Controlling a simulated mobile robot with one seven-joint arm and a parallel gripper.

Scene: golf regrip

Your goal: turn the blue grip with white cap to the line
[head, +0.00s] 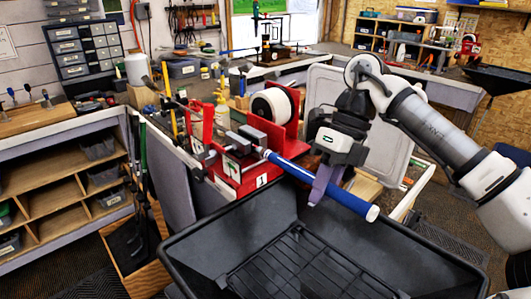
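The blue grip (350,200) is on a shaft held in a red vise (238,165) and sticks out to the lower right over a black tray. Its white cap (372,213) is at the free end. My gripper (322,186) is at the middle of the grip, pointing down. One purple finger crosses in front of the grip. The other finger is mostly hidden, so I cannot tell whether the fingers press on the grip or stand apart from it. No line mark can be made out on the grip or vise at this size.
The black tray (205,255) with a wire rack lies below the grip. A white roll (271,106) stands on a red stand behind the vise. A yellow bottle (222,115) and tools crowd the bench to the left. A wooden bin of clubs (128,243) stands at the left.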

